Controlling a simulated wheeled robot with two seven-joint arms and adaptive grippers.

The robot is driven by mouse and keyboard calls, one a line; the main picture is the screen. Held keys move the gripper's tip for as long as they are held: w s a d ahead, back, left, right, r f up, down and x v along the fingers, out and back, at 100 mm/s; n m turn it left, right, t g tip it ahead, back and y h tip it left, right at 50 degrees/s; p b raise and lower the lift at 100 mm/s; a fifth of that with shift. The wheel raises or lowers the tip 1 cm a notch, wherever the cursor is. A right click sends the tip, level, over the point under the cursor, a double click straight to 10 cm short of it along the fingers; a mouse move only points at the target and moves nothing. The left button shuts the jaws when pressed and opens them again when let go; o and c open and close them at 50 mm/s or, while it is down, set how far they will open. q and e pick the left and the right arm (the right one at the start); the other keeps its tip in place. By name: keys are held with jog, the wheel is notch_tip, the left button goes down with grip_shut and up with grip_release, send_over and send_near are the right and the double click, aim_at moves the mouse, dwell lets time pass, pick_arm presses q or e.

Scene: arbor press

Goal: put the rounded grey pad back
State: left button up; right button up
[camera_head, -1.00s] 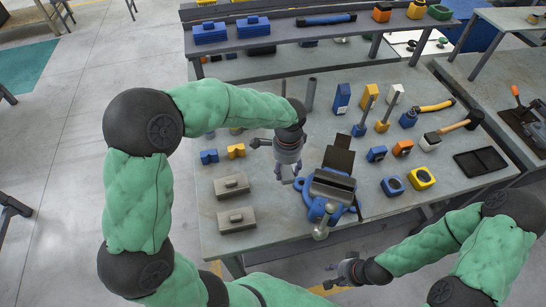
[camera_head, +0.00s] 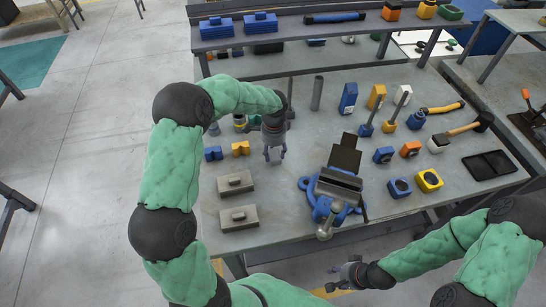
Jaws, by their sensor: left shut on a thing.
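My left gripper (camera_head: 274,157) points down over the left half of the workbench (camera_head: 290,203). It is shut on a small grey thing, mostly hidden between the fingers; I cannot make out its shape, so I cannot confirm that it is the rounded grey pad. Two grey blocks with small knobs, one at the back (camera_head: 235,183) and one at the front (camera_head: 239,218), lie on the bench to the left and nearer the front. The blue press-like vise (camera_head: 323,207) stands right of the gripper. My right gripper (camera_head: 332,279) is open and empty, in front of the bench edge.
A small blue block (camera_head: 213,153) and a yellow one (camera_head: 240,148) lie left of my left gripper. A grey cylinder (camera_head: 317,92) stands behind it. Blue, yellow and orange blocks, hammers and a black tray (camera_head: 489,165) fill the right side. Bare bench lies between the grey blocks and the vise.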

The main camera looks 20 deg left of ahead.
aim_at(273, 152)
pick_arm(q)
jog(key=shift+w+a+f, duration=0.15)
jog(key=shift+a+f, duration=0.05)
jog(key=shift+f, duration=0.15)
jog(key=shift+w+f+b, duration=0.1)
jog(key=shift+f+b, duration=0.3)
jog(key=shift+f, duration=1.15)
jog(key=shift+f, duration=0.1)
jog(key=o, duration=1.1)
jog(key=shift+f, duration=0.1)
notch_tip(273, 152, up, 12)
jog(key=shift+r+p, duration=0.2)
jog(key=shift+p, duration=0.9)
